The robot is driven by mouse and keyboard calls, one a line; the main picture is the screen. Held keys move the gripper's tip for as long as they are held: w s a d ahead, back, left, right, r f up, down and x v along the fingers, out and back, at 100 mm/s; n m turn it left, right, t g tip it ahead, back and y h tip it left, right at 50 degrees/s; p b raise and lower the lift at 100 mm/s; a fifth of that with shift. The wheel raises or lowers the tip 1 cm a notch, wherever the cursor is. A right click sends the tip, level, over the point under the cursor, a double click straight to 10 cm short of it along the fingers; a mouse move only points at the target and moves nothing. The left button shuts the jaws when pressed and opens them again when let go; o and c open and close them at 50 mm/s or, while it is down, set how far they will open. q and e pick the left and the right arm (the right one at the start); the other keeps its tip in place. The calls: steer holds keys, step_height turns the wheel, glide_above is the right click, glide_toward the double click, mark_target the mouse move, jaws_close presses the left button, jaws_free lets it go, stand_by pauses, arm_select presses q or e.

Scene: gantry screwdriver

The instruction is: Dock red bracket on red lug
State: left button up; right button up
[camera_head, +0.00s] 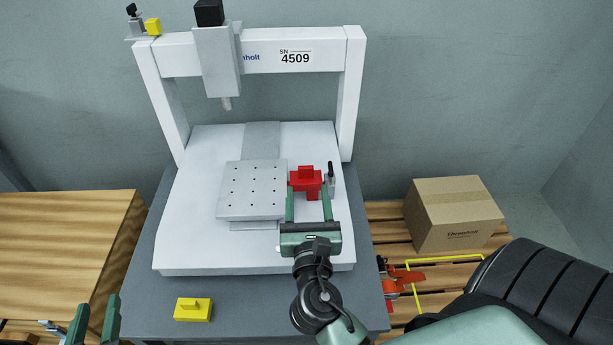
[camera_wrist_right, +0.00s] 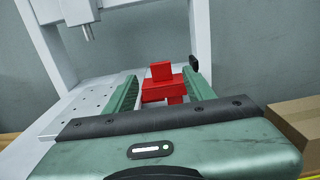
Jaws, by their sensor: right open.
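A red bracket (camera_head: 305,176) with a raised block on top sits at the right of the machine bed, beside a small black-and-silver clamp (camera_head: 331,178). A lower red part (camera_head: 312,195) shows under it; I cannot tell whether this is the red lug or part of the bracket. My right gripper (camera_head: 308,184) is open, its green fingers on either side of the red parts. In the right wrist view the red bracket (camera_wrist_right: 160,87) stands between the fingers, with a gap visible at the right. My left gripper (camera_head: 95,310) is open and empty at the lower left.
The white gantry (camera_head: 180,55) with its spindle (camera_head: 218,65) stands over a perforated plate (camera_head: 250,190). A yellow bracket (camera_head: 193,309) lies at the table's front. A yellow block (camera_head: 153,26) sits top left. A cardboard box (camera_head: 452,215) stands on the right pallet.

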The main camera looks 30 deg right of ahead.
steer(key=a+m+y, duration=0.1)
steer(key=m, duration=0.1)
steer(key=s+f+m, duration=0.1)
steer(key=m, duration=0.2)
steer(key=a+f+m+y, duration=0.1)
steer(key=m, duration=0.1)
steer(key=shift+s+a+f+g+y, duration=0.15)
steer(key=shift+s+a+g+y, duration=0.15)
steer(key=shift+s+g, duration=0.1)
steer(key=a+m+y, duration=0.1)
steer(key=m, duration=0.2)
steer(key=a+m+y, duration=0.1)
steer(key=m, duration=0.1)
steer(key=a+m+y, duration=0.1)
steer(key=m, duration=0.2)
steer(key=shift+w+a+f+m+y, duration=0.15)
steer(key=shift+w+f+m+y, duration=0.15)
steer(key=shift+w+f, duration=0.1)
steer(key=a+r+m+y, duration=0.3)
steer(key=a+m+y, duration=0.3)
steer(key=m, duration=0.5)
steer(key=shift+s+a+m, duration=0.3)
steer(key=shift+s+a, duration=0.1)
steer(key=shift+a, duration=0.15)
